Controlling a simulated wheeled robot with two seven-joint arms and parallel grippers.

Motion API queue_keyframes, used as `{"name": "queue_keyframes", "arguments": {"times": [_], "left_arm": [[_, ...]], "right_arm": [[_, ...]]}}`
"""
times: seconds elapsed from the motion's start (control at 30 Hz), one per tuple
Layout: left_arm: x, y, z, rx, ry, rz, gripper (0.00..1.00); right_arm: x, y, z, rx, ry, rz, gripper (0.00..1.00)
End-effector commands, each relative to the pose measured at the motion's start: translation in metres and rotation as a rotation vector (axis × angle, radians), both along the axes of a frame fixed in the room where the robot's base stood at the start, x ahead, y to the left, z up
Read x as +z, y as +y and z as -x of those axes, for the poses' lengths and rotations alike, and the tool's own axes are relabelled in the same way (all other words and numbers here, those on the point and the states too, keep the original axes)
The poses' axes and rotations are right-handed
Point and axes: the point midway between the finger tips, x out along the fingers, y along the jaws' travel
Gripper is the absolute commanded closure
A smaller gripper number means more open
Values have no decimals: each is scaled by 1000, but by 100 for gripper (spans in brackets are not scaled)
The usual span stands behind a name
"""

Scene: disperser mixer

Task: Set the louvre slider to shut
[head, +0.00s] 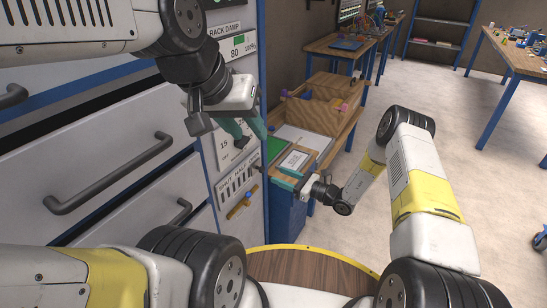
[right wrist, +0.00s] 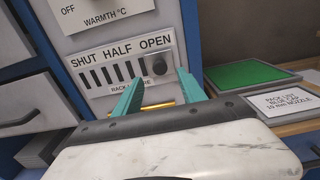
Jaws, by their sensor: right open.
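The louvre panel (right wrist: 125,68) reads SHUT, HALF, OPEN from left to right above several dark vertical slots. Its round dark slider knob (right wrist: 159,66) is at the right end, under OPEN. My right gripper (right wrist: 160,77) is open, with one teal finger on either side of the knob in this view; contact cannot be told. In the head view, the right gripper (head: 272,176) comes to the panel (head: 238,179) from the right. My left gripper (head: 246,136) is higher, with its teal fingers apart in front of the dial panel above the louvre panel.
A brass bar (head: 238,208) is below the louvre panel. Grey drawers with dark handles (head: 110,175) are to the left. A side bench holds a wooden bin (head: 318,108), a green pad (head: 275,149) and a framed card (head: 295,160).

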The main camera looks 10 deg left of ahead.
Motion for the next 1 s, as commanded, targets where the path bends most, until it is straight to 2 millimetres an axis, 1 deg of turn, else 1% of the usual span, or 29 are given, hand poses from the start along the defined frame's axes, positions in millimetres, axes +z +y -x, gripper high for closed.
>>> {"name": "queue_keyframes", "arguments": {"times": [0.17, 0.33, 0.5, 0.63, 0.87, 0.97, 1.0], "left_arm": [[0, 0, 0, 0, 0, 0, 64], [0, 0, 0, 0, 0, 0, 64], [0, 0, 0, 0, 0, 0, 64], [0, 0, 0, 0, 0, 0, 64], [0, 0, 0, 0, 0, 0, 64], [0, 0, 0, 0, 0, 0, 64], [0, 0, 0, 0, 0, 0, 64]], "right_arm": [[-1, 21, -6, 0, 1, -3, 52], [-1, 48, -16, 2, 0, -2, 52], [-2, 66, -23, 0, 1, 0, 52], [-1, 72, -25, -1, 3, -1, 52], [-1, 72, -26, -2, 3, -1, 52], [-1, 72, -26, -1, 2, -1, 69], [-1, 72, -26, -1, 2, -2, 77]]}}
